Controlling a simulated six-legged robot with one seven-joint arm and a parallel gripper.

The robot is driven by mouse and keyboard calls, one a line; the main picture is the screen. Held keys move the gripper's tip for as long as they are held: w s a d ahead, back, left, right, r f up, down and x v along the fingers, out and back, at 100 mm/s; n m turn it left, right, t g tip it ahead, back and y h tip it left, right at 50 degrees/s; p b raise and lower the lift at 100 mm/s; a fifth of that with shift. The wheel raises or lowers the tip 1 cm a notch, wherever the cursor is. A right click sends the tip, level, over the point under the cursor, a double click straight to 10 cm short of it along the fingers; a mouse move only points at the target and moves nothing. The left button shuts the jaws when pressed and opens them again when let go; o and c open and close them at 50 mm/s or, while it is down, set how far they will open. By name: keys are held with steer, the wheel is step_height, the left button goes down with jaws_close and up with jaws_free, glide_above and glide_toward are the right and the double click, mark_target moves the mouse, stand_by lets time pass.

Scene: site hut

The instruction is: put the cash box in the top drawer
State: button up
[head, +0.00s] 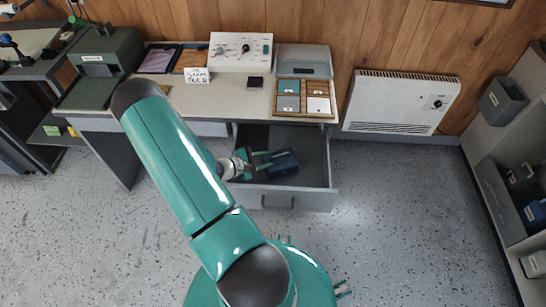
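The desktop holds a green machine (107,48), a white control panel (240,50), a small sign (197,76) and a compartment tray (304,84). A white wall heater (400,100) is at right. Shelving (500,200) lines the right edge. The speckled floor (410,220) between is clear.

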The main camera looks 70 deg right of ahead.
steer(key=shift+w+a+r, duration=0.25)
steer(key=shift+w+a, duration=0.2)
steer(key=shift+a, duration=0.05)
steer(key=w+a+r+m+t+y, duration=0.2)
steer(key=w+a+r+t, duration=0.1)
steer(key=w+a+r, duration=0.7)
steer(key=w+a+r+m+t+y, duration=0.2)
steer(key=w+a+r, duration=0.4)
steer(key=r, duration=0.7)
steer(key=s+a+r+t+y, duration=0.1)
steer(key=a+r+t+y, duration=0.1)
steer(key=a+r, duration=0.4)
steer(key=s+a+r+n+t+y, duration=0.1)
steer(key=a+r+t, duration=0.3)
steer(key=a, duration=0.9)
steer(key=s+a+r+t+y, duration=0.1)
steer(key=a+r+t+y, duration=0.2)
steer(key=a+r, duration=0.5)
steer(key=shift+s+a+n+t+y, duration=0.3)
steer(key=shift+a+t, duration=0.3)
steer(key=shift+a, duration=0.3)
steer(key=shift+d, duration=0.2)
